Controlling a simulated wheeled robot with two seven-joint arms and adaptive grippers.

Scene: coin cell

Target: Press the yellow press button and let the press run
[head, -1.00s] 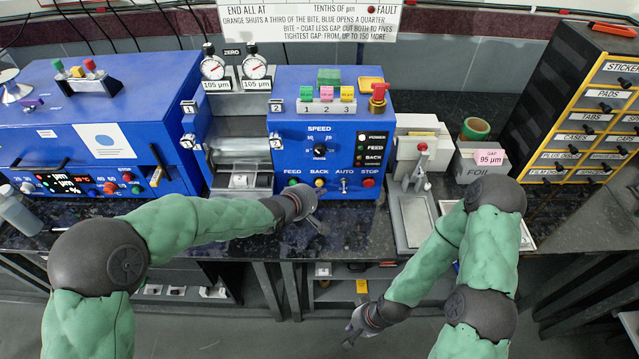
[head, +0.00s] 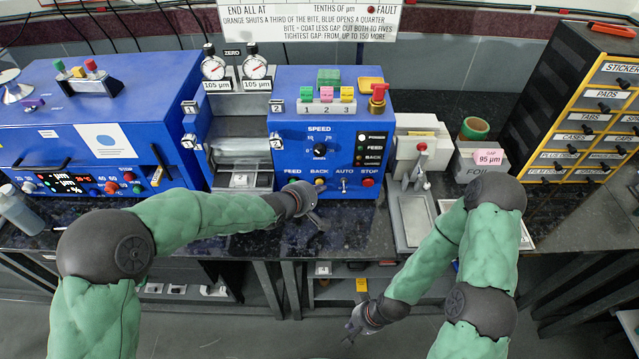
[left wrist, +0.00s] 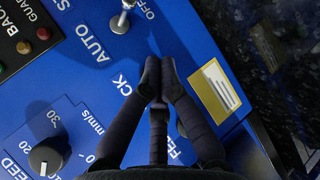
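The blue press (head: 290,150) stands at the middle of the bench, its control row on the front face. The yellow button (head: 320,183) sits under the BACK label, between FEED and AUTO. My left gripper (head: 316,219) is in front of the lower panel edge, just below the FEED and BACK buttons. Contact cannot be told. My right gripper (head: 354,330) hangs low in front of the bench, too small to read.
The AUTO lever (head: 344,184) and the red STOP button (head: 368,183) are close to the right of the yellow button. The speed knob (head: 320,151) is above. Two dial gauges (head: 214,68) read 105 µm on their labels. A drawer cabinet (head: 590,110) stands right.

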